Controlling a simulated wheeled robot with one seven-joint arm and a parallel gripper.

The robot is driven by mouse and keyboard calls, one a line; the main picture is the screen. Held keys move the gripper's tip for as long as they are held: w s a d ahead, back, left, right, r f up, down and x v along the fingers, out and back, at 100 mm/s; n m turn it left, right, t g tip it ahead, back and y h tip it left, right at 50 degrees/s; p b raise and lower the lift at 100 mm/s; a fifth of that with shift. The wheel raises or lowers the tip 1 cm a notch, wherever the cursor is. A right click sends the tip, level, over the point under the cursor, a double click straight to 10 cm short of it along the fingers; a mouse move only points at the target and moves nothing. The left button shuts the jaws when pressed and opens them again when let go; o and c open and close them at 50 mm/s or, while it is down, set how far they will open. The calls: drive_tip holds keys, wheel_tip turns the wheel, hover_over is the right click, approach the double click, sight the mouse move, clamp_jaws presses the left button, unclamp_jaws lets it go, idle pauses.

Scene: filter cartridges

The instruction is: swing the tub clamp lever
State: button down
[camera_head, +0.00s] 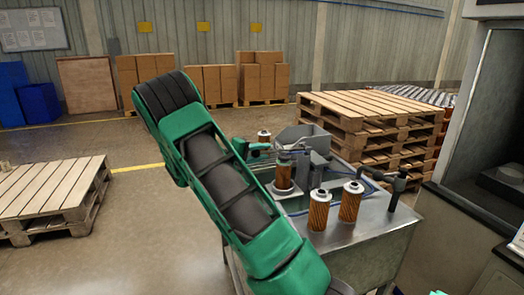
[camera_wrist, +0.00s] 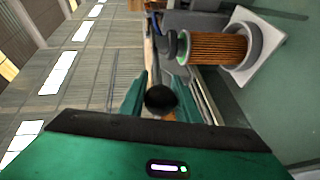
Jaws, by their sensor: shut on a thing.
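My gripper (camera_wrist: 160,88) has its green fingers on either side of a round black knob (camera_wrist: 160,100) in the wrist view, and is shut on it. I take the knob to be the end of the tub clamp lever; the rest of the lever is mostly hidden. In the head view my green gripper (camera_head: 258,149) is partly hidden behind my arm, at the far side of the metal bench. An orange pleated filter cartridge (camera_head: 284,171) stands upright in the fixture near it. The cartridge also shows large, on its side, in the wrist view (camera_wrist: 215,48). A grey tub (camera_head: 300,135) stands behind the fixture.
Two more cartridges, a left one (camera_head: 319,212) and a right one (camera_head: 350,203), stand on the metal bench (camera_head: 345,235). Another cartridge (camera_head: 264,136) is at the back. A black handle (camera_head: 397,186) rises at the bench's right edge. Stacked pallets (camera_head: 370,120) stand behind.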

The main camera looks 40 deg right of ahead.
drive_tip(key=shift+f, duration=0.1)
idle(0.3)
drive_tip(key=c, duration=1.3)
unclamp_jaws()
drive_tip(key=shift+c, duration=0.2)
drive_tip(key=shift+a, duration=0.15)
drive_tip(key=a, duration=0.3)
drive_tip(key=a+r, duration=0.1)
drive_tip(key=a, duration=0.6)
drive_tip(key=shift+w+a+r, duration=0.2)
drive_tip(key=shift+w+r, duration=0.15)
